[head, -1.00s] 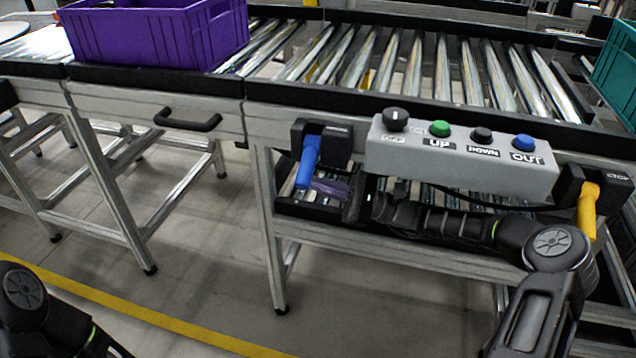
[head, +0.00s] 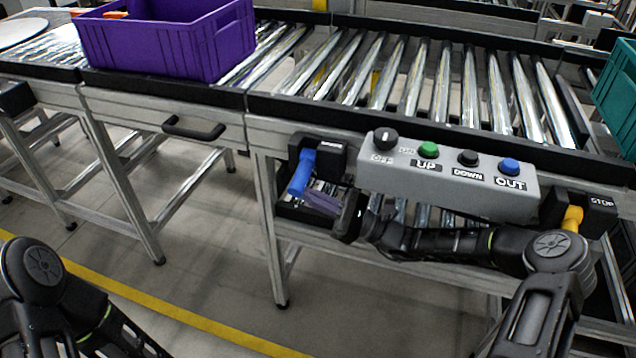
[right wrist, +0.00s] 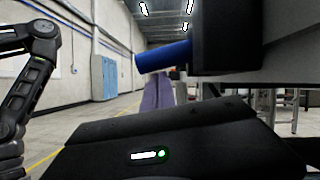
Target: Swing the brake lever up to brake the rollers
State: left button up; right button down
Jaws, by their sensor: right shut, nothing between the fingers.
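A blue lever (head: 302,173) hangs from a black mount (head: 318,153) on the frame front, left of the control box, slanting down and slightly left. The mount's label is too small to read. In the right wrist view the blue lever (right wrist: 163,57) juts left from a dark block. My right gripper (head: 318,201) is shut and empty, its purplish fingers just right of and below the lever's lower end. In the right wrist view the fingers (right wrist: 158,92) show below the lever; contact cannot be told. My left arm shows at lower left, its gripper out of view.
A grey control box (head: 445,180) with a knob and buttons sits right of the lever. A yellow lever (head: 572,219) hangs by a STOP label, partly behind my right arm. A purple crate (head: 165,45) stands on the conveyor above a black handle (head: 194,130). A teal crate (head: 617,95) stands right.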

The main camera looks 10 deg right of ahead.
aim_at(304, 185)
jog(key=r+m+t+h+p, duration=0.1)
jog(key=m+t+p, duration=0.1)
jog(key=m+p, duration=0.2)
jog(key=s+r+m+t+h+p, duration=0.1)
jog(key=r+m+t+h+p, duration=0.1)
jog(key=m+p, duration=0.2)
jog(key=a+r+m+t+h+p, duration=0.1)
jog(key=m+p, duration=0.3)
jog(key=p, duration=0.1)
jog(key=shift+s+r+m+t+h, duration=0.3)
jog(key=shift+s+m+t+h, duration=0.05)
jog(key=shift+m+t+h, duration=0.05)
pick_arm(q)
notch_tip(304, 185, up, 16)
jog(key=p, duration=0.1)
pick_arm(e)
jog(key=shift+f+m+h, duration=0.15)
jog(key=shift+m+h, duration=0.45)
jog(key=shift+m, duration=0.5)
